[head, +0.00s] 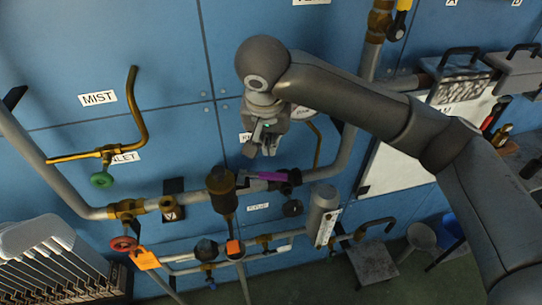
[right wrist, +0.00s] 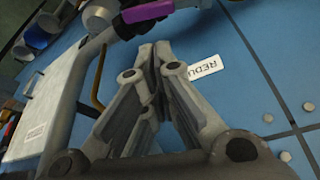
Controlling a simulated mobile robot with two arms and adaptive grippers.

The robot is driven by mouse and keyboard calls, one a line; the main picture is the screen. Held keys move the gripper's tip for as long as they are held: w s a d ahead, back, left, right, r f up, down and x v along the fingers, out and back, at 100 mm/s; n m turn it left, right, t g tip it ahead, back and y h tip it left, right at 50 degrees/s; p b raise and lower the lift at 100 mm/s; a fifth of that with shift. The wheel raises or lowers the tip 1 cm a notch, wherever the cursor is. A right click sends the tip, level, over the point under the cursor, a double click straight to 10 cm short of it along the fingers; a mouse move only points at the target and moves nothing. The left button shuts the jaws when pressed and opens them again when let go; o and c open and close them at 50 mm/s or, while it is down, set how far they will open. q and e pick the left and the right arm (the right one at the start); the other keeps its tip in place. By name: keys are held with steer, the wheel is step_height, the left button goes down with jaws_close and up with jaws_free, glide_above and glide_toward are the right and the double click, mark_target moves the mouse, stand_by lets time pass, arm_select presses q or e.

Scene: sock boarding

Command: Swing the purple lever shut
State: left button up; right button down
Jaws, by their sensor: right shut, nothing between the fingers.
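The purple lever (head: 266,176) sits on the grey pipe right of the brass-and-dark cylinder, lying nearly along the pipe in the head view. My left gripper is not in view.
The dark cylinder (head: 223,190) stands close to the lever's left. A green-knobbed brass pipe (head: 102,179), a red valve wheel (head: 123,244) and an orange tag (head: 146,259) are at the left.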

mark_target(262, 179)
steer(key=p+x, duration=0.2)
steer(key=x, duration=0.7)
steer(key=shift+w+f+p, duration=0.15)
steer(key=shift+f+p, duration=0.15)
steer(key=shift+f, duration=0.2)
steer(key=shift+w, duration=0.1)
